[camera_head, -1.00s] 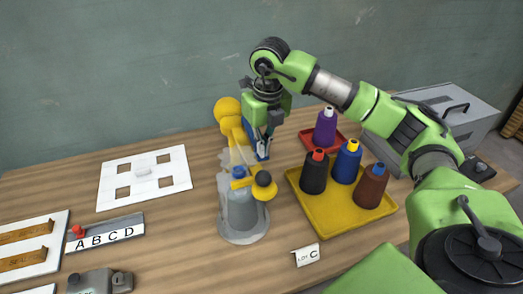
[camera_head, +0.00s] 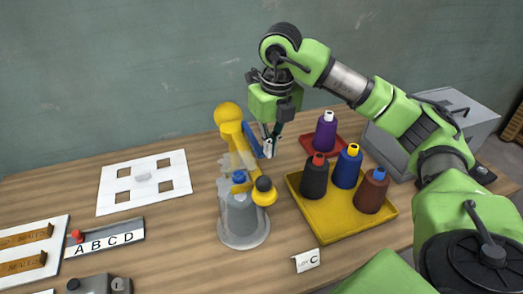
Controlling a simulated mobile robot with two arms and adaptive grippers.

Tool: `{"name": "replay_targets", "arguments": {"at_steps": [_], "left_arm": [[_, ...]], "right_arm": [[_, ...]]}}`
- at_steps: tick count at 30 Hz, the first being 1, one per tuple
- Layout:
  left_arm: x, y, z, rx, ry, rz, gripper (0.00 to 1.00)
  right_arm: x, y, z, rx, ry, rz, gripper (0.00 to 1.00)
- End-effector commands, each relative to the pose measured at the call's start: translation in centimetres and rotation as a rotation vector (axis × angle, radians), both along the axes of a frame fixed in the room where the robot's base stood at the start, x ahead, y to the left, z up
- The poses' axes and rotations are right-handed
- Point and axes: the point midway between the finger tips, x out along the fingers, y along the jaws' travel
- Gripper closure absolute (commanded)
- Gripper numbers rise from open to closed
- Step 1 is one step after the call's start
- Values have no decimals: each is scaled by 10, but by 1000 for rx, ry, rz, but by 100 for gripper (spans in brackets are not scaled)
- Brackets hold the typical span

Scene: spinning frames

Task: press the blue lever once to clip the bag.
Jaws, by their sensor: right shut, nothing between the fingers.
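The blue lever (camera_head: 253,140) is on the right side of the yellow clipping device (camera_head: 229,117), which has a round yellow head and a lower yellow part with a black knob. A translucent bag (camera_head: 240,218) stands upright below and in front of the device, with a blue part at its top. My right gripper (camera_head: 268,150) points down, shut and empty, just right of the lever's lower end. I cannot tell whether it touches the lever. My left gripper is not in view.
A yellow tray (camera_head: 335,222) with black, blue and brown thread cones stands right of the bag. A purple cone (camera_head: 325,130) stands on a red tray behind it. A "C" card (camera_head: 307,260) lies in front. A white frame (camera_head: 116,205) lies left.

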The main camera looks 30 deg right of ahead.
Motion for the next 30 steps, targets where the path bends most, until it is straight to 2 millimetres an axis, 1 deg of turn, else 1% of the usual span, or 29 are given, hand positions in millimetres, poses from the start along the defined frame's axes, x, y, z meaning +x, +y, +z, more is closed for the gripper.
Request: {"name": "replay_targets", "arguments": {"at_steps": [1, 6, 7, 12, 18, 30], "left_arm": [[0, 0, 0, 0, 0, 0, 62], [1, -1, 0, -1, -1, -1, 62], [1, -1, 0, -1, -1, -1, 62], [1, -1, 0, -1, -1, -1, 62], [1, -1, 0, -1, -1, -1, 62], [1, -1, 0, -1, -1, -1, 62]], "right_arm": [[0, 1, 14, 1, -6, 1, 100], [-4, 1, 53, 1, -6, 0, 100], [-5, 1, 59, 1, -6, -1, 100], [-7, 0, 74, 0, -3, 0, 100], [-9, 1, 83, 0, 0, 0, 100], [-9, 1, 84, 0, 1, -1, 100]]}}
